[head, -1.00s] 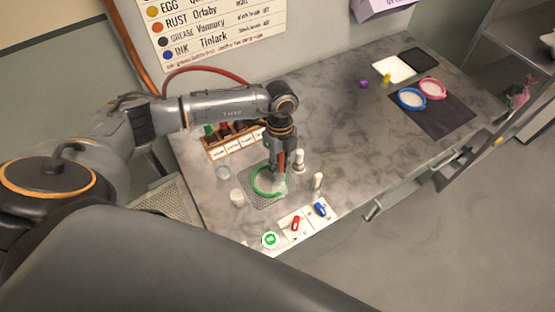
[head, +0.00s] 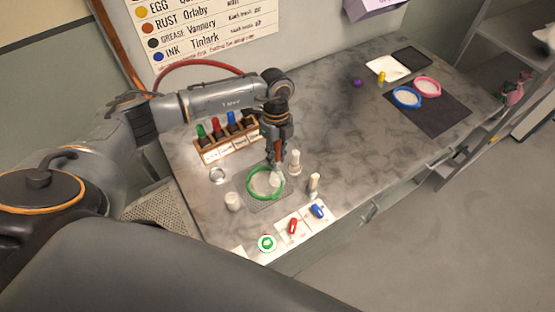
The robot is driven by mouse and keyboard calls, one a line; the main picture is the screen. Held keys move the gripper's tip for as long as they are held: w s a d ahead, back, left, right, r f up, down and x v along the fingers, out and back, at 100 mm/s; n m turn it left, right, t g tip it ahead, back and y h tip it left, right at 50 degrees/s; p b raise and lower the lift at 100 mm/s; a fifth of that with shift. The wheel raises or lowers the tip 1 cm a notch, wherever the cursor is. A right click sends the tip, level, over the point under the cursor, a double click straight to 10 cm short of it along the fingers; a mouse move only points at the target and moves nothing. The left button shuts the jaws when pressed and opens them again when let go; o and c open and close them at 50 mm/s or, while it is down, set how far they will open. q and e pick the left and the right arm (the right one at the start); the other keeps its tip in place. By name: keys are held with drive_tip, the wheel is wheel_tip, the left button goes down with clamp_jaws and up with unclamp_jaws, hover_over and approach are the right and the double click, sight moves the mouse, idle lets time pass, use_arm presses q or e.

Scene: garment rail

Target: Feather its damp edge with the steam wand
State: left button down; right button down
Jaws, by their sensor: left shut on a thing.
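My left gripper (head: 275,160) points down over the hoop's right half. It is shut on a slim thing with a reddish shaft and a pale lower end (head: 275,180). That end is over or on the cloth; I cannot tell if they touch. I cannot make out for sure that it is the steam wand, nor any damp edge on the cloth. My right gripper is not in view.
A wooden rack (head: 228,145) of coloured bottles stands behind the hoop. Small pale containers (head: 232,201) and upright pieces (head: 313,185) stand close around it. Red (head: 292,227) and blue (head: 317,211) items lie in front. Blue (head: 406,97) and pink (head: 428,87) hoops lie far right. The middle bench is clear.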

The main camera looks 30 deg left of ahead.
use_arm(q)
drive_tip(key=shift+w+a, duration=0.3)
drive_tip(key=shift+r, duration=0.15)
wheel_tip(320, 180, up, 7)
drive_tip(key=p, duration=0.5)
drive_tip(key=shift+p, duration=0.3)
drive_tip(key=shift+f, duration=0.2)
